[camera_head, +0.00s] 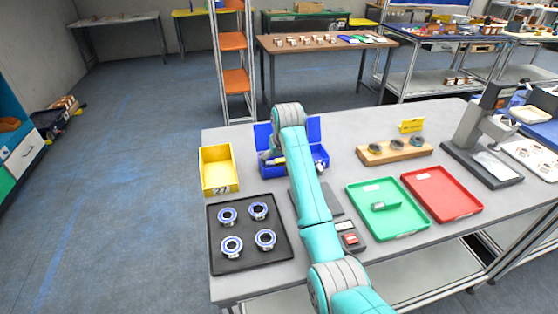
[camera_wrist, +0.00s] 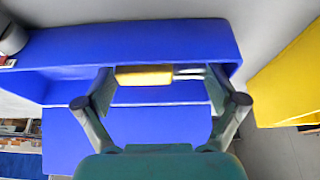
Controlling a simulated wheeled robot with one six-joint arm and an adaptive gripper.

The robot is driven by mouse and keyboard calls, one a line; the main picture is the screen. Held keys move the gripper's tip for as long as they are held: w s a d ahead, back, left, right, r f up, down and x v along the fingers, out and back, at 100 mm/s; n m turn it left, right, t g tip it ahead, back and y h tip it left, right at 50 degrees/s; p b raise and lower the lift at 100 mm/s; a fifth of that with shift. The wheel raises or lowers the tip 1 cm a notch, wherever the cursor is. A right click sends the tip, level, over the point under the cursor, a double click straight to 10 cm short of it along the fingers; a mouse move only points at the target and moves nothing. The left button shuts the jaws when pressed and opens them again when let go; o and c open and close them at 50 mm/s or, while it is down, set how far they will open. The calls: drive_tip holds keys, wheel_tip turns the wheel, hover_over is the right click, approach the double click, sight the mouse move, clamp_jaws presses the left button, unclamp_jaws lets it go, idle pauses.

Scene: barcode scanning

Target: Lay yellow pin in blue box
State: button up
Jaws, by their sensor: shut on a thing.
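The blue box (camera_head: 312,168) stands open at the back of the table, its lid (camera_head: 314,129) raised behind it. The box also fills much of the wrist view (camera_wrist: 150,40). The yellow pin (camera_wrist: 145,75) lies across between the two fingers of my gripper (camera_wrist: 160,76), which is shut on it, over the box opening. In the head view a bit of the yellow pin (camera_head: 278,161) shows low at the box's left part. My arm hides part of the box there. I cannot tell whether the pin touches the box floor.
A yellow bin (camera_head: 219,178) stands close to the left of the box. A black tray (camera_head: 249,254) with several ring parts lies in front. A wooden block (camera_head: 394,152) with rings, a green tray (camera_head: 386,226) and a red tray (camera_head: 443,205) lie to the right.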

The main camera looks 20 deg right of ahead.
drive_tip(key=shift+s+f, duration=0.1)
drive_tip(key=shift+f, duration=0.35)
drive_tip(key=o, duration=0.9)
drive_tip(key=shift+f, duration=0.1)
drive_tip(key=shift+r, duration=0.55)
drive_tip(key=v, duration=1.2)
drive_tip(key=shift+r, duration=0.15)
